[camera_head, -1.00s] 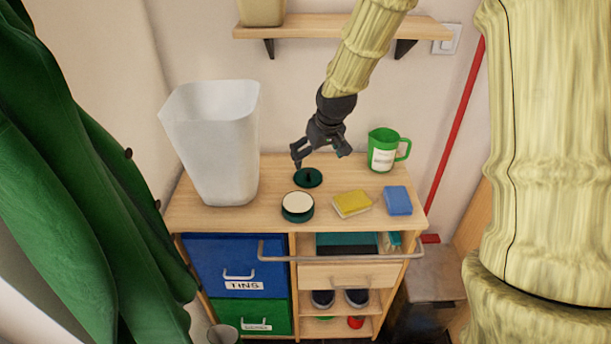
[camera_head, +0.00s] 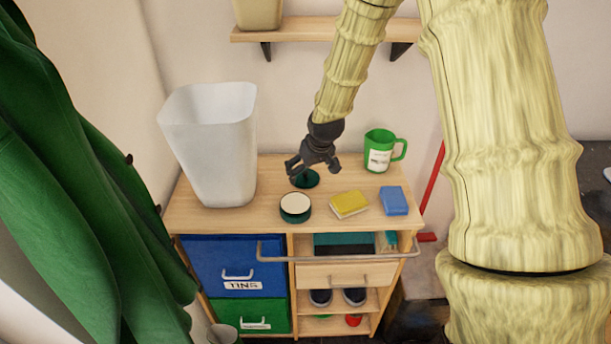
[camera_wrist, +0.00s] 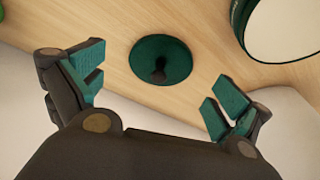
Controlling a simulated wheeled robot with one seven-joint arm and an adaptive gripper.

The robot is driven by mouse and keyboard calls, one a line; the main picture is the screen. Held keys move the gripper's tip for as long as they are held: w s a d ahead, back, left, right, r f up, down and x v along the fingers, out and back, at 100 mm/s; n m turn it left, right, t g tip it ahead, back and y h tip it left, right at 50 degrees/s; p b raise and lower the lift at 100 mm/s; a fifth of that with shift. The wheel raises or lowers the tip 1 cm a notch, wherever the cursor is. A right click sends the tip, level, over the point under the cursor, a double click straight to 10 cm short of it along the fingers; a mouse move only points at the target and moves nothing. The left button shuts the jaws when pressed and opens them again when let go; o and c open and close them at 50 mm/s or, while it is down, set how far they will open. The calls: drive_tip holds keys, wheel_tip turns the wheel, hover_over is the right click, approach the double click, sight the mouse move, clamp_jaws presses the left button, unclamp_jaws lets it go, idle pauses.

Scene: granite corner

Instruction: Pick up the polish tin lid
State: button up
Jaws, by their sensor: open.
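The polish tin lid (camera_head: 305,179) is a dark green disc with a dark knob in its middle. It lies flat on the wooden cabinet top, behind the open tin. In the wrist view the lid (camera_wrist: 161,59) lies ahead of my gripper, roughly midway between the fingers but beyond their tips. My gripper (camera_head: 314,168) is open and empty, just above the lid, and partly hides it in the head view. Its teal-padded fingers (camera_wrist: 155,88) are spread wide in the wrist view. The polish tin (camera_head: 295,208), green with a pale top, stands in front of the lid; part of it (camera_wrist: 285,28) shows at the wrist view's upper right.
A tall white bin (camera_head: 212,145) stands on the left of the cabinet top. A yellow sponge (camera_head: 349,204), a blue sponge (camera_head: 394,200) and a green mug (camera_head: 379,151) are to the right. A wall shelf (camera_head: 300,29) is above. A rail (camera_head: 340,254) runs along the cabinet front.

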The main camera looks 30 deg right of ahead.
sight(307, 178)
drive_tip(key=shift+p+x, duration=0.35)
drive_tip(key=shift+x, duration=1.3)
drive_tip(key=shift+a, duration=0.15)
drive_tip(key=c, duration=1)
